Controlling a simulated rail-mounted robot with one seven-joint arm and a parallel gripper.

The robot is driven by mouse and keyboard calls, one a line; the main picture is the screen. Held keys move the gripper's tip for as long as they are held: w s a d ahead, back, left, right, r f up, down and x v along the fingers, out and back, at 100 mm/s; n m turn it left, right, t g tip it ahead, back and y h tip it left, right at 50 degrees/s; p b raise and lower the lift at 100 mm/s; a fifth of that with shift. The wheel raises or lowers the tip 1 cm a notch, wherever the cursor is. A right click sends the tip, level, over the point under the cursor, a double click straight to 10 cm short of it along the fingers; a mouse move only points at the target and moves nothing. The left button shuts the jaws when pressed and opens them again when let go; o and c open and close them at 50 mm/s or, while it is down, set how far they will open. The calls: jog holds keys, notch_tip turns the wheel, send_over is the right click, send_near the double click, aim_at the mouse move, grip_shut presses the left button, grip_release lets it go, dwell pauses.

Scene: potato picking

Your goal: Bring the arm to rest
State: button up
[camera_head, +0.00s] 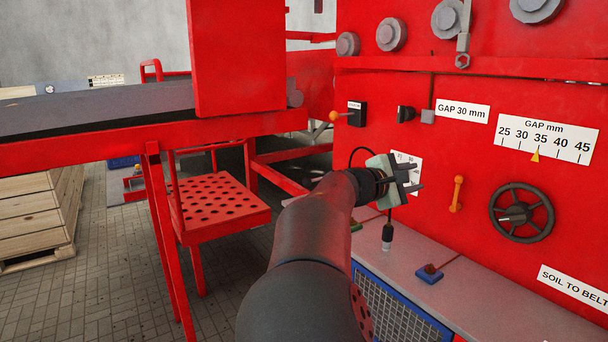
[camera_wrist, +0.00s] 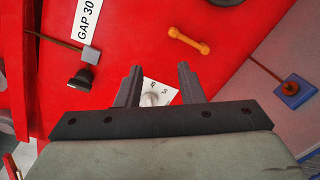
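My gripper (camera_head: 418,176) is held out in front of the red machine panel (camera_head: 455,130), at the end of my dark arm. In the wrist view my gripper (camera_wrist: 159,68) has its two dark fingers apart, with nothing between them. Beyond the fingers is a white scale plate with a grey knob (camera_wrist: 152,99), partly hidden by the gripper. I cannot tell how far the fingertips are from the panel.
A grey ledge (camera_head: 460,284) with a red button on a blue base (camera_head: 430,273) lies below. A red perforated seat (camera_head: 217,206) stands left.

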jog(key=s+d+f+m+g+y, duration=0.2)
jog(key=s+f+m+g+y, duration=0.15)
jog(key=s+f, duration=0.5)
jog(key=s+d+f+m+g+y, duration=0.25)
jog(key=s+f+y, duration=0.2)
jog(key=f, duration=0.65)
jog(key=s+a+f+m+g+y, duration=0.1)
jog(key=s+a+f+m+y, duration=0.1)
jog(key=s+a, duration=0.3)
jog(key=s+a+f+m+y+p, duration=0.1)
jog(key=s+a, duration=0.4)
jog(key=s, duration=0.6)
jog(key=s+a+f+m+g+y, duration=0.1)
jog(key=s+a+f+m+y, duration=0.2)
jog(key=s, duration=0.6)
jog(key=shift+a+f+m+g+y, duration=0.25)
jog(key=shift+a+m+g+y, duration=0.05)
jog(key=shift+a, duration=0.75)
jog(key=shift+r+p, duration=0.1)
jog(key=shift+p, duration=0.25)
